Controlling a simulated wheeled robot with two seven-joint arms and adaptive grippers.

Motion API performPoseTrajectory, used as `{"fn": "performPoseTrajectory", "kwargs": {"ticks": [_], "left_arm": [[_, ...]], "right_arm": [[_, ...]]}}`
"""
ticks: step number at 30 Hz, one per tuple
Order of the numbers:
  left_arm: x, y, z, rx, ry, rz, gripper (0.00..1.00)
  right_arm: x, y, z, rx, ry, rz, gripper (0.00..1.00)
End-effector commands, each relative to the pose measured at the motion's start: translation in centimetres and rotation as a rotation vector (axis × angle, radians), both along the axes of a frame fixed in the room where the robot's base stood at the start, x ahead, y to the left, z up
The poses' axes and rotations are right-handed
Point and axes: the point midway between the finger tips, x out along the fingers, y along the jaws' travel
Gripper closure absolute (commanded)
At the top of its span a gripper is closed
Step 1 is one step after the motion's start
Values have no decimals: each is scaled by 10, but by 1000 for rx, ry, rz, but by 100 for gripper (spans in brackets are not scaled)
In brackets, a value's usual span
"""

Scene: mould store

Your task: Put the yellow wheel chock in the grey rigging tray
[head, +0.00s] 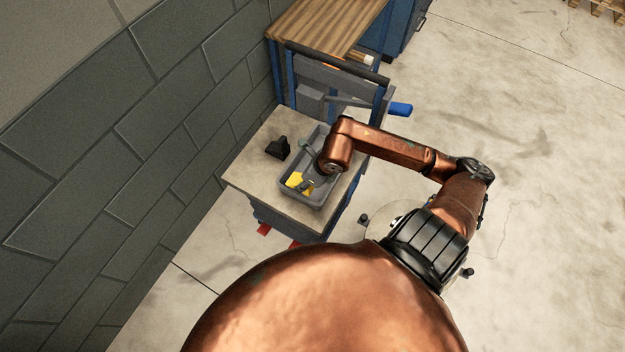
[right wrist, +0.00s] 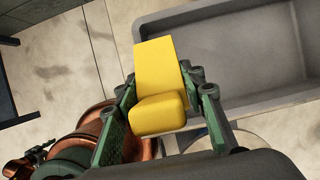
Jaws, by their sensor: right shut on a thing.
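The yellow wheel chock (head: 296,180) shows at the near end of the grey rigging tray (head: 302,198) in the head view. My right gripper (head: 307,186) is shut on the chock, reaching down from the arm on the right. In the right wrist view the chock (right wrist: 155,62) sits between the green fingers of my right gripper (right wrist: 166,98). There the tray (right wrist: 250,65) lies behind and to the right, and the chock overlaps its near-left rim. The tray's visible floor is bare. I cannot tell whether the chock touches the tray. My left gripper is not in view.
The tray stands on a cart top (head: 250,172) beside a block wall (head: 140,140). A small black object (head: 278,148) stands left of the tray. A blue-and-grey frame (head: 335,85) and a wooden-topped bench (head: 320,25) are behind. Open floor (head: 540,200) lies right.

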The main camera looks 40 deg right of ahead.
Motion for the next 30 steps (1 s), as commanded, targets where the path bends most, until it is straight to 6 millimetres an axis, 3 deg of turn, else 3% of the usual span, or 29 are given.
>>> {"fn": "performPoseTrajectory", "kwargs": {"ticks": [3, 9, 16, 23, 29, 30], "left_arm": [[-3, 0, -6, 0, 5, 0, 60], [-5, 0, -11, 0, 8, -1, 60], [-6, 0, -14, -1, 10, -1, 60], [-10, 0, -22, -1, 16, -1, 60], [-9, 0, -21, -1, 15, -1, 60], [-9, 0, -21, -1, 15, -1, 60]], "right_arm": [[4, -20, -25, 1, 6, -4, 94], [10, -39, -48, 2, 2, 0, 94], [13, -48, -59, 1, 1, 0, 94], [13, -50, -91, 2, 2, 1, 94], [13, -50, -91, 0, 0, 2, 93], [13, -50, -92, 0, 1, 2, 61]]}}
